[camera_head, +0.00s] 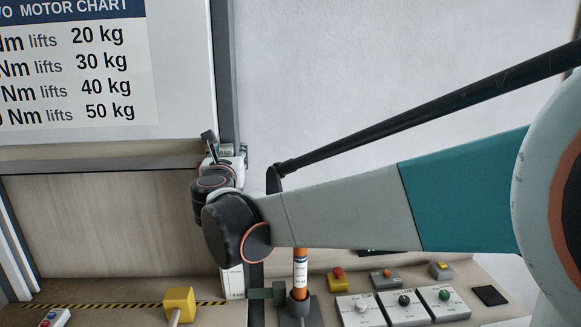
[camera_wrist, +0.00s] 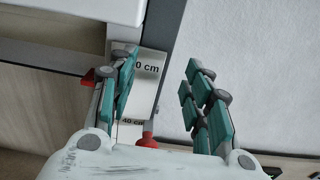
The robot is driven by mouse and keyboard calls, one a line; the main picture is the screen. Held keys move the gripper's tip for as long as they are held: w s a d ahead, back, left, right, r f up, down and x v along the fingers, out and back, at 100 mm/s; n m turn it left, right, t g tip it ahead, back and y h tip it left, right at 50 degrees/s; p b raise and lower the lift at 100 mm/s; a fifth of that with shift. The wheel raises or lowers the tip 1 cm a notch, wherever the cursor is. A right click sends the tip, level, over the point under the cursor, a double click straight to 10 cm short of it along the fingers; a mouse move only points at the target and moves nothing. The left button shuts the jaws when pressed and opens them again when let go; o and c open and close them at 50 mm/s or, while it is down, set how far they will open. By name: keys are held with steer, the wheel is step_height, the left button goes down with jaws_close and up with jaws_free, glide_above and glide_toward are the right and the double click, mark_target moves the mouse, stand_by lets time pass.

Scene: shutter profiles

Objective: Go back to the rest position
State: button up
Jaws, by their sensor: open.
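My gripper (camera_wrist: 163,95) is open in the wrist view, with its two teal-padded fingers apart and nothing held between them. A white scale strip (camera_wrist: 148,68) marked in cm stands behind the fingers, partly covered by the left one. In the head view my gripper (camera_head: 209,143) is small and mostly hidden behind my wrist, close to the grey upright frame post (camera_head: 226,70). Whether it touches the post cannot be told. The pale shutter panel (camera_head: 110,225) fills the frame opening to the left.
A motor chart (camera_head: 75,65) hangs at upper left. An orange cylinder (camera_head: 300,268) stands upright on the bench below my arm. A yellow box (camera_head: 179,299), a red button box (camera_head: 338,280) and switch boxes (camera_head: 403,302) lie along the bench. The wall area at right is bare.

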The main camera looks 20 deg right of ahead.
steer(key=shift+s, duration=0.1)
steer(key=s+d+f+m+g+b, duration=0.25)
steer(key=s+d+f+m, duration=0.25)
steer(key=s+f+m, duration=0.3)
steer(key=s+d+f+m+g+b, duration=0.2)
steer(key=s+d+f+m+g, duration=0.3)
steer(key=s+m, duration=0.5)
steer(key=s+a+f+m+g+y+b, duration=0.1)
steer(key=s+a+f+m+y, duration=0.1)
steer(key=s+f+m, duration=0.5)
steer(key=s+a+f+m+g+y+b, duration=0.1)
steer(key=s+a+f+m+y, duration=0.2)
steer(key=s+f+m, duration=0.4)
steer(key=s+f, duration=0.2)
steer(key=s, duration=0.1)
steer(key=shift+s+a+g+y+b, duration=0.15)
steer(key=shift+a+g+y+b, duration=0.15)
steer(key=shift+a+g+b, duration=0.1)
